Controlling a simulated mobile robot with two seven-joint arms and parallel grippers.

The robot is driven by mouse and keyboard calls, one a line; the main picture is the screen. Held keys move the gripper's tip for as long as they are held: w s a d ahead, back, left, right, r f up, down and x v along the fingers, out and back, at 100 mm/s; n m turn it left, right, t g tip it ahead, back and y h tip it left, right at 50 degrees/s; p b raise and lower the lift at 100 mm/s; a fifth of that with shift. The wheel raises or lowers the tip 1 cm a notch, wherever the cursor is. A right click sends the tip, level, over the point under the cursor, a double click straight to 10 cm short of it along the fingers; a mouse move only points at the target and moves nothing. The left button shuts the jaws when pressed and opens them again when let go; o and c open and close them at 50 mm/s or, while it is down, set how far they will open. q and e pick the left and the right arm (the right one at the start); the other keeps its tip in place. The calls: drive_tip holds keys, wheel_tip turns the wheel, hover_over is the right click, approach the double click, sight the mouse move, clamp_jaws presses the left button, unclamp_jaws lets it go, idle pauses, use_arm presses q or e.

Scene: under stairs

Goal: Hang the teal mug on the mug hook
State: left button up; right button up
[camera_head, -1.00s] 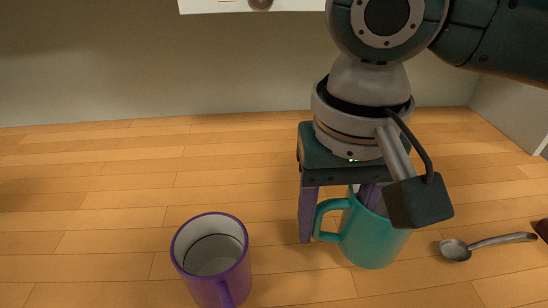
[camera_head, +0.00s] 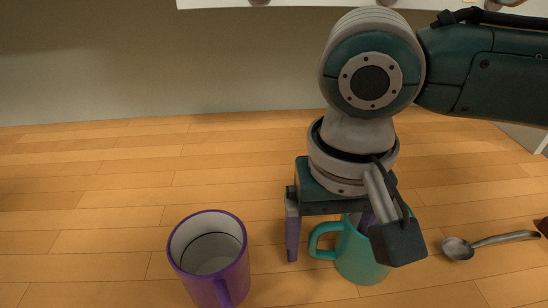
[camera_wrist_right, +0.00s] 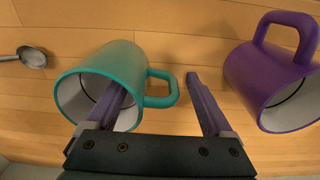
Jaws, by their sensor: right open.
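The teal mug (camera_head: 362,258) stands upright on the wood surface, its handle to the left in the head view. In the right wrist view the teal mug (camera_wrist_right: 112,72) shows its open mouth and its handle. My right gripper (camera_head: 331,232) is open and points down over it. In the right wrist view the gripper (camera_wrist_right: 155,84) has one finger in line with the mug's mouth, apparently inside it, and the other outside, beyond the handle. In the head view the inner fingertip is hidden. No mug hook is clearly visible. My left gripper is not in view.
A purple mug (camera_head: 213,263) stands to the left, near the outer finger; it also shows in the right wrist view (camera_wrist_right: 268,78). A metal spoon (camera_head: 488,242) lies to the right. A white panel (camera_head: 290,4) with cut-off round items is at the top. The wood at left is clear.

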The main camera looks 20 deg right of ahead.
wheel_tip(320, 180, up, 12)
drive_tip(key=p, duration=0.3)
drive_tip(key=s+a+f+n+t+y, duration=0.2)
drive_tip(key=s+a+f+n+y, duration=0.2)
drive_tip(key=s+a, duration=0.25)
drive_tip(key=s+d+f+h, duration=0.1)
drive_tip(key=s+d, duration=0.2)
drive_tip(key=d, duration=0.2)
drive_tip(key=s+d+f+n+t+h, duration=0.1)
drive_tip(key=s+d+f+h, duration=0.1)
drive_tip(key=d, duration=0.4)
drive_tip(key=shift+s+f, duration=0.3)
drive_tip(key=shift+s, duration=0.55)
